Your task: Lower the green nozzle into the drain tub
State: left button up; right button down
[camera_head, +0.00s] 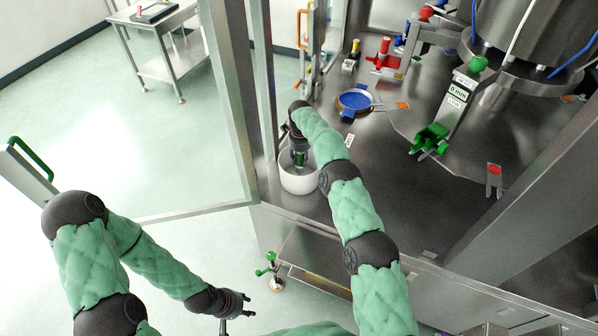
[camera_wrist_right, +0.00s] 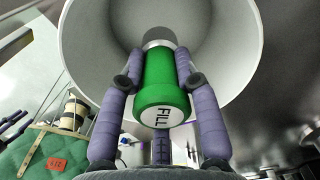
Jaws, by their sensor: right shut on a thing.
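The green nozzle (camera_wrist_right: 166,80), with a "FILL" label on its near end and a metal tip, is between the fingers of my right gripper (camera_wrist_right: 162,75). In the head view the nozzle (camera_head: 299,158) is at the mouth of the white drain tub (camera_head: 298,184), pointing down into it. In the right wrist view the tub's pale inner wall (camera_wrist_right: 100,40) surrounds the tip. I cannot tell how deep the tip is or whether it touches the tub. My left gripper (camera_head: 240,304) is low at the front, away from the tub; its finger opening is unclear.
The tub stands at the left edge of the metal deck, beside a frame post (camera_head: 235,100). A blue round lid (camera_head: 355,100), a red valve (camera_head: 384,55) and a green-handled part (camera_head: 430,138) are farther right. A wheeled cart (camera_head: 160,45) stands at the back left.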

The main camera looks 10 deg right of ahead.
jog(key=shift+f+b, duration=1.1)
jog(key=shift+f, duration=0.2)
dwell(0.8)
jog(key=c, duration=0.8)
grip_release()
notch_tip(320, 180, up, 12)
jog(key=shift+r, duration=0.1)
